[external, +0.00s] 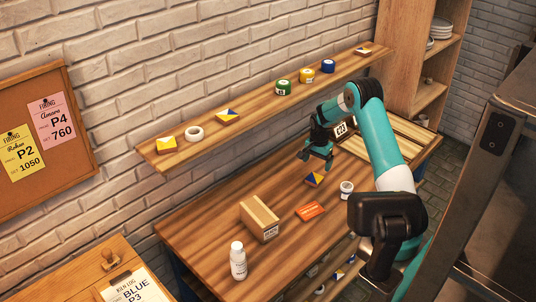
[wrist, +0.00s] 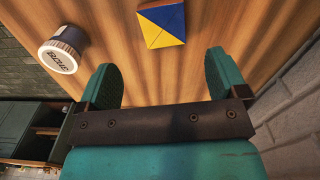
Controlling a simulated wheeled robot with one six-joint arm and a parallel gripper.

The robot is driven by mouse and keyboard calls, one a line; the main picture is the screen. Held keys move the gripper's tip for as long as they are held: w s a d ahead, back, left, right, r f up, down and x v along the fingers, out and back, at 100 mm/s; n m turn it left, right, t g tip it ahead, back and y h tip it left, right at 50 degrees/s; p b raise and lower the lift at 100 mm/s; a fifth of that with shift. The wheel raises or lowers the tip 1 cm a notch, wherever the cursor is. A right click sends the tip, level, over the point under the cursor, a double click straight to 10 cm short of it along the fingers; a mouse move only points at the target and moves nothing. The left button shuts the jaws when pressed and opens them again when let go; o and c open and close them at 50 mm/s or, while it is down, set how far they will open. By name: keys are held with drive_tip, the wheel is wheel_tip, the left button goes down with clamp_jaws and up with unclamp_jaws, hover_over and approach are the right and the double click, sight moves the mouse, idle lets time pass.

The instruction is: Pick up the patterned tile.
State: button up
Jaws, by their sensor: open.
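A patterned tile in blue and yellow triangles (external: 314,179) lies flat on the wooden table, below my gripper (external: 316,158). In the wrist view the tile (wrist: 162,25) is at the top, ahead of the fingertips and roughly centred between them, with a reddish-brown edge on its far side. My gripper (wrist: 163,75) is open, with nothing between its two teal fingers. More patterned tiles lie on the wall shelf: one at the left end (external: 167,145), one near the middle (external: 228,116) and one at the right end (external: 363,50).
The shelf (external: 262,107) overhangs behind.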

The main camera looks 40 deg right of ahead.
sight(314, 178)
drive_tip(key=f+p, duration=0.1)
drive_tip(key=f, duration=0.7)
drive_tip(key=shift+w+f, duration=0.2)
drive_tip(key=c, duration=1)
drive_tip(key=shift+c, duration=0.3)
drive_tip(key=shift+r, duration=0.15)
